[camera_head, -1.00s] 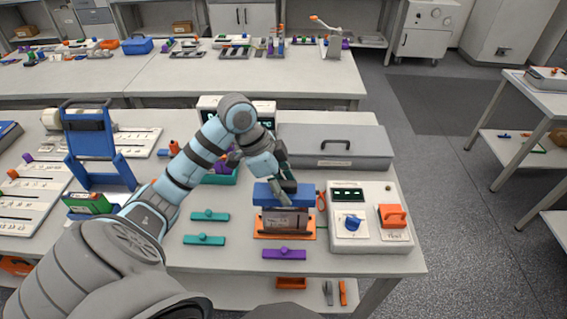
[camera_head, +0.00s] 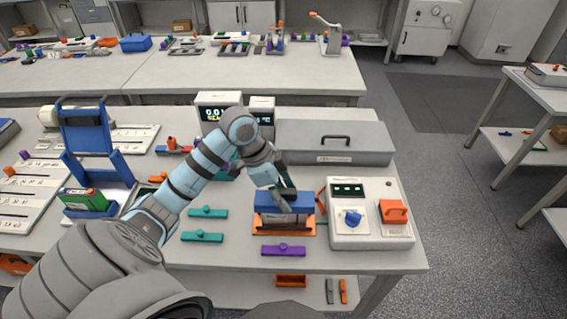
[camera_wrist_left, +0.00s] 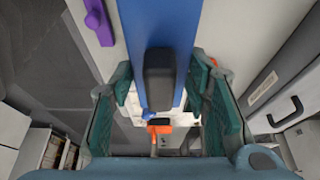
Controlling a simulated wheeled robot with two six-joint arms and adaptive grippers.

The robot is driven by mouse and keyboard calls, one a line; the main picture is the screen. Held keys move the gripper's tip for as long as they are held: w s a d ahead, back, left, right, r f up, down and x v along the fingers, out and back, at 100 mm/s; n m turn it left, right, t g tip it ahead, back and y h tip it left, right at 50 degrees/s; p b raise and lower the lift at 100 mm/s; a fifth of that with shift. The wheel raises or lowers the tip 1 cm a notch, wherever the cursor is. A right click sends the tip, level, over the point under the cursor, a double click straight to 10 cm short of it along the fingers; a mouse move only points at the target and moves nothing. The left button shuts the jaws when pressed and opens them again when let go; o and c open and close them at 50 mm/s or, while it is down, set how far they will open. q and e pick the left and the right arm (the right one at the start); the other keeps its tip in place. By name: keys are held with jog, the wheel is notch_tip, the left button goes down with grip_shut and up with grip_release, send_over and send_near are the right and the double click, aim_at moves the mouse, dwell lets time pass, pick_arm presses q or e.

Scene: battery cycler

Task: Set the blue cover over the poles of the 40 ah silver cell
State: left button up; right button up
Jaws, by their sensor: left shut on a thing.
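The blue cover (camera_head: 268,209) is a long bar with a dark knob, level over the top of the silver cell (camera_head: 290,219). The cell stands upright on an orange base (camera_head: 311,230), and its poles are hidden under the cover. My left gripper (camera_head: 282,194) is shut on the cover from above. In the left wrist view, the blue cover (camera_wrist_left: 187,25) and its dark knob lie between the two green fingers of the gripper (camera_wrist_left: 160,90). I cannot tell whether the cover rests fully on the cell. My right gripper is not in view.
A control box (camera_head: 372,241) with a blue knob and orange handle stands right of the cell. A purple bar (camera_head: 283,250) lies in front, two teal bars (camera_head: 207,213) to the left. A grey lidded case (camera_head: 364,151) and display units (camera_head: 219,100) stand behind.

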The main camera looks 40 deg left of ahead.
pick_arm(q)
jog(key=o, duration=1.3)
jog(key=v, duration=1.2)
jog(key=shift+s, duration=0.15)
